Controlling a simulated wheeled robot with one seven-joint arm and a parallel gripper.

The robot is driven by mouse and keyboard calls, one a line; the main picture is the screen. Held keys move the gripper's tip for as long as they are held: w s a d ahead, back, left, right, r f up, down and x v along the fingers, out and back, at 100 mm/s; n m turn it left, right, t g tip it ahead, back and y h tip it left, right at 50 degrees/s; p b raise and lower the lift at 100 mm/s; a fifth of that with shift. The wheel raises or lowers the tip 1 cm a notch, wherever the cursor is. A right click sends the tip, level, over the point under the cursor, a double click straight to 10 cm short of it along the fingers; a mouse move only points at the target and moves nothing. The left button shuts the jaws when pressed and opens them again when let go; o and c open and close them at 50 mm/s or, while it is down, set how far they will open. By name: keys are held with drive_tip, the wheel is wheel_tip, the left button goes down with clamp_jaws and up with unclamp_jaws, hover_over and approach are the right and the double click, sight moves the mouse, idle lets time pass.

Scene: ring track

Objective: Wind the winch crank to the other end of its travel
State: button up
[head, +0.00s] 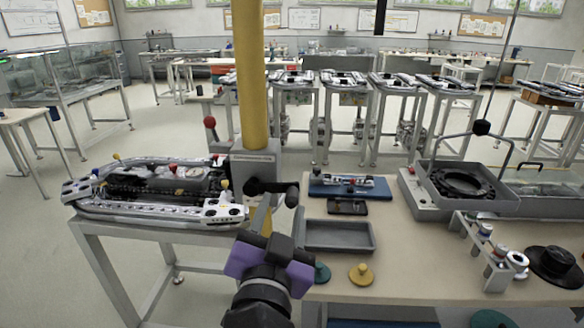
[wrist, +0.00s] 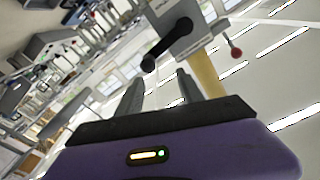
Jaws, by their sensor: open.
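The winch crank (head: 270,187) is black and sits on the front of a grey winch box (head: 257,160) fixed to a yellow post (head: 250,80). Its dark handle points toward me at the right end of the crank arm. In the wrist view the crank handle (wrist: 149,62) shows just beyond the fingertips, with the grey box (wrist: 190,42) behind it. My gripper (head: 268,222), with a purple body, is just below and in front of the crank. Its fingers (wrist: 160,78) are apart, with nothing seen between them. I cannot tell the exact gap to the handle.
A red-knobbed lever (head: 210,123) stands left of the box. A table with a ring-shaped model track (head: 150,190) is at left. At right, a bench (head: 400,250) holds a grey tray (head: 338,236), a blue mat (head: 322,193) and a grey machine with a black ring (head: 462,183).

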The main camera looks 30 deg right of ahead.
sight(291, 205)
drive_tip(key=s+n+p, duration=0.1)
drive_tip(key=p, duration=0.1)
drive_tip(key=f+n+p, duration=0.1)
drive_tip(key=n+p, duration=0.1)
drive_tip(key=shift+s+d+f+y, duration=0.1)
drive_tip(key=shift+s+f+y, duration=0.05)
drive_tip(key=shift+s+y, duration=0.2)
drive_tip(key=p+x, duration=0.2)
drive_tip(key=x, duration=0.5)
drive_tip(key=shift+w+d+f+p, duration=0.15)
drive_tip(key=shift+w+d+p, duration=0.05)
drive_tip(key=shift+p, duration=0.1)
clamp_jaws()
idle(0.9)
